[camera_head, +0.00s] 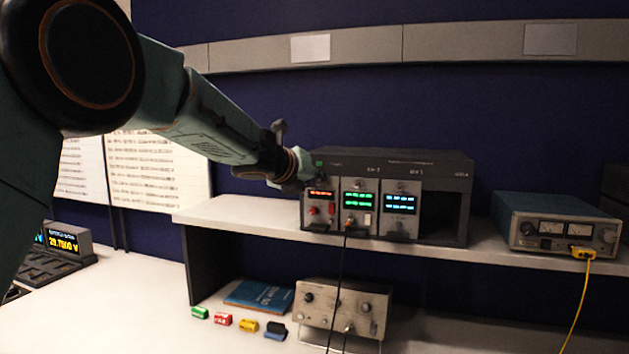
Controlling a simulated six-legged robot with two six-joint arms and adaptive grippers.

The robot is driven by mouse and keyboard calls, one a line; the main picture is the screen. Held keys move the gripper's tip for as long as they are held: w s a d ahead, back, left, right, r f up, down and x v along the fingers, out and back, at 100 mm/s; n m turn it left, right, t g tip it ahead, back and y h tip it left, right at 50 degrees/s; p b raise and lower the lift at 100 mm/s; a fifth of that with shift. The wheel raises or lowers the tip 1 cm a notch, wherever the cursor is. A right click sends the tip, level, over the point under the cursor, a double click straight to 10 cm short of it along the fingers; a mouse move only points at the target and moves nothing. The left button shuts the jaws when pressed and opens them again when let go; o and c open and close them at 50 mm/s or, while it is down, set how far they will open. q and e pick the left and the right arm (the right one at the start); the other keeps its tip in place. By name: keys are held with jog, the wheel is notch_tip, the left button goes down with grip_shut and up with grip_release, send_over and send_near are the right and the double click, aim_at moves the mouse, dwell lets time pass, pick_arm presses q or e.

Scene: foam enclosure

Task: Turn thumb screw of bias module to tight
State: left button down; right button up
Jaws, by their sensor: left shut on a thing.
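A dark module rack (455,160) stands on the white shelf and holds three modules side by side. The left module (320,222) has a red display and red knobs, the middle module (359,183) a green display, the right module (401,227) a blue display. The labels are too small to tell which is the bias module. My left gripper (306,176) reaches in from the upper left and is shut on the thumb screw at the top of the left module; its fingers hide the screw. How tight the screw is cannot be told. My right gripper is not in view.
An empty dark bay is at the rack's right. A teal-cased meter unit (560,228) with a yellow cable stands further right. Below the shelf are a beige instrument (343,300), a blue book (258,295) and several coloured small blocks. A black cable hangs from the middle module.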

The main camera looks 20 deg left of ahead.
pick_arm(q)
jog(key=shift+f, duration=0.4)
jog(key=c, duration=1.7)
grip_release()
jog(key=shift+c, duration=0.2)
jog(key=o, duration=0.5)
jog(key=shift+r, duration=0.25)
jog(key=shift+c, duration=0.2)
jog(key=shift+s, duration=0.1)
jog(key=v, duration=1.2)
